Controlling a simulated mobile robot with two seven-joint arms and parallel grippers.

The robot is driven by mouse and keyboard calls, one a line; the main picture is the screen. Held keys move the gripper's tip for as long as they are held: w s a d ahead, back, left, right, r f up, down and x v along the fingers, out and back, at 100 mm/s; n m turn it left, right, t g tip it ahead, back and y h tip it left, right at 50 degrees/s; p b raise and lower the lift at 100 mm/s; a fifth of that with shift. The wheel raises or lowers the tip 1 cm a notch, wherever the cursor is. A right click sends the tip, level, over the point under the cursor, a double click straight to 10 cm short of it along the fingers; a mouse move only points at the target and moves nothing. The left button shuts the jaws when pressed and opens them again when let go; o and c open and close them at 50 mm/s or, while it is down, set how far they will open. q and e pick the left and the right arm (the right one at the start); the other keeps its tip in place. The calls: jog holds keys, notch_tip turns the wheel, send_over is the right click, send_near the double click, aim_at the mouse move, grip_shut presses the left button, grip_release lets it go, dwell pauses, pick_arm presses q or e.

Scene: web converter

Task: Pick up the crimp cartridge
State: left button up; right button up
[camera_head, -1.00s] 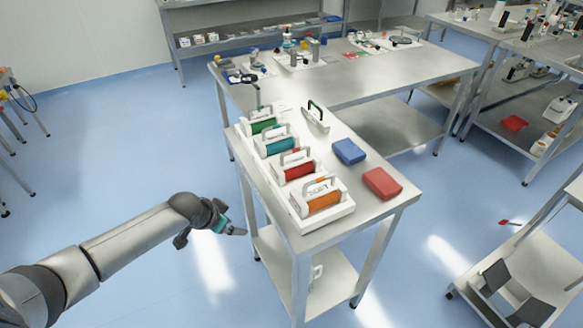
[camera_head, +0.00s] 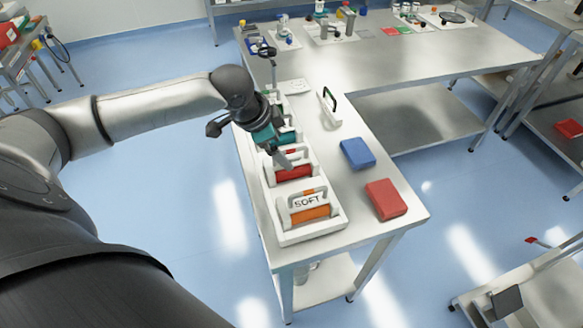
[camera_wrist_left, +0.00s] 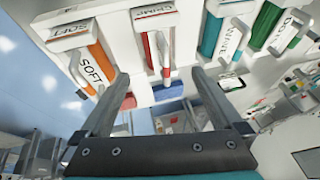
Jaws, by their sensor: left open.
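The crimp cartridge (camera_head: 294,174) is the red one in a row of cartridges on the steel table, in a white holder with a handle. In the left wrist view its white "CRIMP" label (camera_wrist_left: 153,11) shows at the top, and its light handle (camera_wrist_left: 165,56) appears between my fingers. My left gripper (camera_head: 287,162) is above the crimp cartridge and hides part of it in the head view. In the left wrist view the gripper (camera_wrist_left: 160,82) is open and empty, with its fingers well apart. My right gripper is not in view.
The orange "SOFT" cartridge (camera_head: 310,213) stands nearest in the row; the teal one (camera_wrist_left: 237,42) and green one (camera_wrist_left: 288,25) stand beyond the crimp cartridge. A blue box (camera_head: 357,153) and a red box (camera_head: 385,199) lie to the right on the table.

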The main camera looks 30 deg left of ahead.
aim_at(295, 160)
pick_arm(q)
jog(key=b+x, duration=0.1)
jog(key=x, duration=0.7)
jog(key=shift+w+d+f, duration=0.25)
jog(key=shift+w, duration=0.1)
jog(key=shift+c, duration=0.2)
jog(key=c, duration=1.5)
jog(key=shift+r, duration=0.1)
grip_shut()
